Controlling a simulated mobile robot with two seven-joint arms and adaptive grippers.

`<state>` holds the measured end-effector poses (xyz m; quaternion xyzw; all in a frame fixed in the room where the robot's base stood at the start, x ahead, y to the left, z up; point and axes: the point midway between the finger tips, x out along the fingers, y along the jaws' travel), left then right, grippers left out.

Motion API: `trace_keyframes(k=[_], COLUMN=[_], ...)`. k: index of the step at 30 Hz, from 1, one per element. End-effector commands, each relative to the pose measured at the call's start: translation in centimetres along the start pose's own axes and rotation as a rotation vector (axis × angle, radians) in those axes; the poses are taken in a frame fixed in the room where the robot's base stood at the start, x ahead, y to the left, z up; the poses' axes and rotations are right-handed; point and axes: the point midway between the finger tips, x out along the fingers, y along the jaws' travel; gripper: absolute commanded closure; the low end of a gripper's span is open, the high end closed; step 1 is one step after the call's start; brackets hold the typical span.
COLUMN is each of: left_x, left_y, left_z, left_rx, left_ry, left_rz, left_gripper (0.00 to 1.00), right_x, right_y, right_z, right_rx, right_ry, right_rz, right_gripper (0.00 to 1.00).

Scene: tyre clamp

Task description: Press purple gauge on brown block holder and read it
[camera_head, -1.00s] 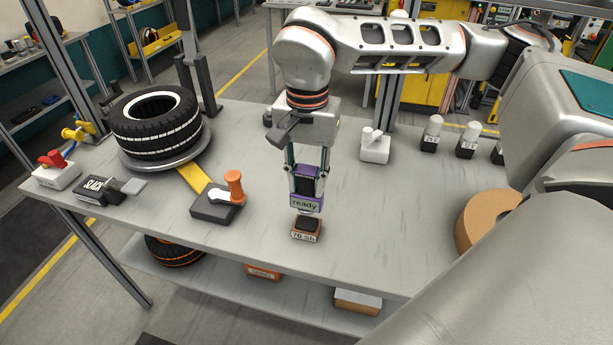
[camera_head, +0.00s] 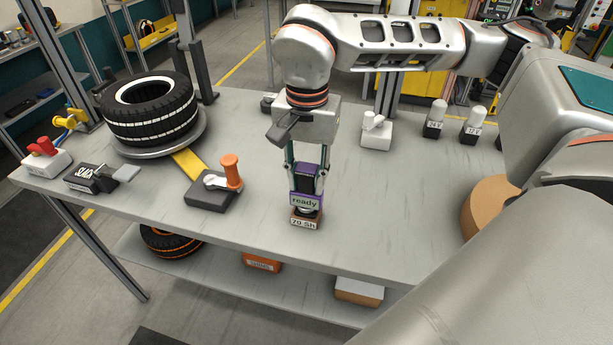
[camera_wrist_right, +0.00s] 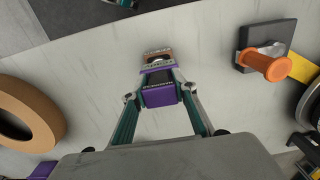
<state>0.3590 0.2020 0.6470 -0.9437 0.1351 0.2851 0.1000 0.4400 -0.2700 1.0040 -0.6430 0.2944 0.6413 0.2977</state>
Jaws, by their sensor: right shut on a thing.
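My right gripper (camera_head: 307,178) is shut on the purple gauge (camera_head: 304,200), with a finger on each side of it. The gauge is upright and its display reads "ready". The brown block holder (camera_head: 303,223), labelled "70 Sh", sits on the table directly below the gauge, near the front edge. The gauge's lower end covers the top of the block; I cannot tell whether they touch. In the right wrist view the gauge (camera_wrist_right: 160,94) is between the fingers, with the brown block (camera_wrist_right: 157,54) just beyond its end. My left gripper is out of view.
A black block with an orange-handled clamp (camera_head: 213,186) stands left of the gauge. A tyre (camera_head: 150,108) lies on a round plate farther left. A brown ring (camera_head: 486,205) is at the right. The table (camera_head: 390,210) between the gauge and ring is clear.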

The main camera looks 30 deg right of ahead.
Motion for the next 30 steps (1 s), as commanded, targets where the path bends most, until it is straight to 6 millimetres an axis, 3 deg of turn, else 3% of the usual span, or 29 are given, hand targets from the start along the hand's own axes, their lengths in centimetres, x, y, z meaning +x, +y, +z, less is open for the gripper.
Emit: trace_keyframes(k=[30], left_x=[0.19], left_y=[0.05], left_z=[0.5], left_rx=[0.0], left_ry=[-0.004], left_rz=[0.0], left_gripper=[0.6], right_x=[0.74], right_y=[-0.01], right_z=[-0.01], right_rx=[0.0], right_ry=[0.0], right_rz=[-0.001], right_gripper=[0.9])
